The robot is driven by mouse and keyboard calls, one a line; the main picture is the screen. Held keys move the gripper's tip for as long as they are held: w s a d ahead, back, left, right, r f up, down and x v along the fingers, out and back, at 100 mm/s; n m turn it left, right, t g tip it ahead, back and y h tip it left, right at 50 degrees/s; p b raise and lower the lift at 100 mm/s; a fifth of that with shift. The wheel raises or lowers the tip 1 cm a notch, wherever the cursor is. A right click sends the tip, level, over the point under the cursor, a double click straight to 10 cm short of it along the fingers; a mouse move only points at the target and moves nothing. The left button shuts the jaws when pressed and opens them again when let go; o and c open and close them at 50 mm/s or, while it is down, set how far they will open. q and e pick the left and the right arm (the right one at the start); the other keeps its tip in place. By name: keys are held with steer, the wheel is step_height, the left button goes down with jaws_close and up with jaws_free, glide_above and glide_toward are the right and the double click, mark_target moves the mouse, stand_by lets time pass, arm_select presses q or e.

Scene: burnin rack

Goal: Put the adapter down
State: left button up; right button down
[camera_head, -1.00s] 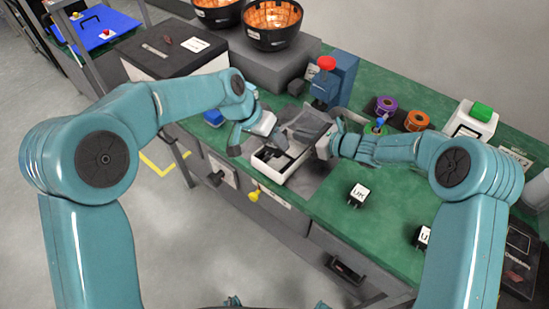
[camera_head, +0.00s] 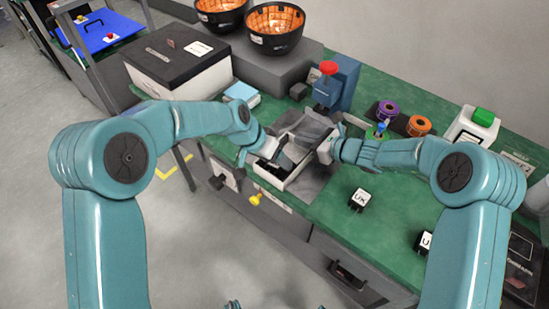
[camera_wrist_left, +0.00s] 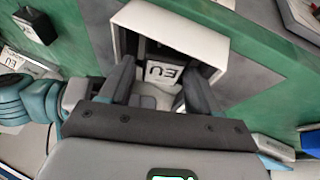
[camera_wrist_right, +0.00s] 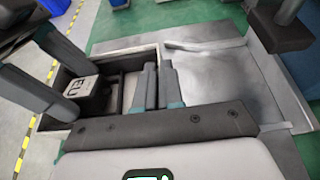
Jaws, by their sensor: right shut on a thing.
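A white open-topped box (camera_head: 298,181) with dark compartments sits at the bench's front edge. The black adapter with a white EU label (camera_wrist_left: 163,73) is inside it; it also shows in the right wrist view (camera_wrist_right: 84,88). My left gripper (camera_wrist_left: 160,68) is open, its fingers apart on either side of the adapter, with space beside it. My right gripper (camera_head: 323,149) is at the box's right end. Its fingers are close together at the box wall (camera_wrist_right: 155,85) and seem shut on it. In the head view the adapter is hard to make out.
A UK adapter (camera_head: 359,199) and another labelled adapter (camera_head: 424,242) stand to the right on the green bench. A blue device with a red knob (camera_head: 330,85) stands behind. Green surface is clear around the UK adapter.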

arm_select(q)
steer(key=shift+a+f, duration=0.2)
steer(key=shift+a, duration=0.05)
arm_select(e)
steer(key=shift+d, duration=0.2)
steer(key=shift+w, duration=0.1)
steer(key=shift+f, duration=0.1)
arm_select(q)
steer(key=v, duration=1.1)
steer(key=shift+r, duration=0.45)
arm_select(e)
steer(key=shift+a, duration=0.1)
steer(key=c, duration=1.2)
jaws_free()
steer(key=shift+a, duration=0.1)
